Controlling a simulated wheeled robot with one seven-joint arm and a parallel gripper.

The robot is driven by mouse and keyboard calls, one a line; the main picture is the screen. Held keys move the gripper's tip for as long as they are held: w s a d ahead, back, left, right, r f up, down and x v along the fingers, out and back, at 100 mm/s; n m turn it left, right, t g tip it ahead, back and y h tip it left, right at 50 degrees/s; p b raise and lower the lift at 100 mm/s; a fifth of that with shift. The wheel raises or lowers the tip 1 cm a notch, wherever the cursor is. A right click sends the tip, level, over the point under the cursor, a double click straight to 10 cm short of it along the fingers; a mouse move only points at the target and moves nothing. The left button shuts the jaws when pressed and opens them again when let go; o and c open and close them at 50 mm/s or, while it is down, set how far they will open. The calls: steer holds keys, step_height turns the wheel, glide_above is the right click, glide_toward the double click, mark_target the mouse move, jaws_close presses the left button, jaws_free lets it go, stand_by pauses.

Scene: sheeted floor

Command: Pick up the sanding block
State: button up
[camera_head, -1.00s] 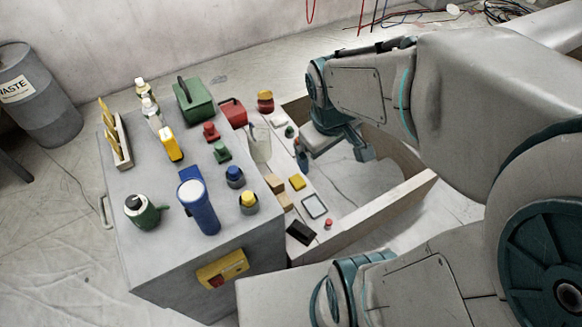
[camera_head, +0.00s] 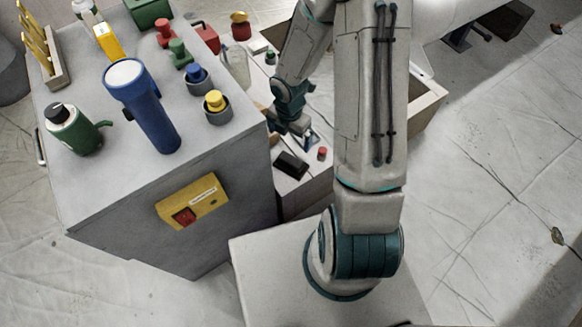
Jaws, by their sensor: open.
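A small tan block (camera_head: 274,139), which may be the sanding block, shows only in part on the low white shelf beside the grey cabinet. My gripper (camera_head: 291,129) is open, pointing down over this shelf close to the block. Its fingers and wrist hide much of the shelf there, and I cannot tell whether the block lies between the fingers or beside them. I see no clear hold on anything.
The grey cabinet (camera_head: 150,205) stands at left with a blue flashlight (camera_head: 143,105), a green can (camera_head: 72,130) and a yellow knob (camera_head: 215,101) on top. On the shelf, a black flat object (camera_head: 291,165) and a red button (camera_head: 322,153) lie near my gripper.

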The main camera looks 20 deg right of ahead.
steer(key=b, duration=0.4)
glide_above(291, 160)
steer(key=f, duration=0.8)
steer(key=shift+w+a+f, duration=0.1)
steer(key=shift+a+f, duration=0.1)
steer(key=shift+f, duration=0.15)
steer(key=shift+d+f+b, duration=0.15)
steer(key=shift+f+b, duration=0.6)
steer(key=shift+f, duration=0.55)
steer(key=shift+d+f+b, duration=0.1)
steer(key=shift+f+b, duration=0.65)
steer(key=shift+f, duration=0.55)
steer(key=shift+r, duration=0.1)
steer(key=shift+c, duration=0.3)
steer(key=c, duration=1)
steer(key=shift+c, duration=0.2)
steer(key=shift+r, duration=0.1)
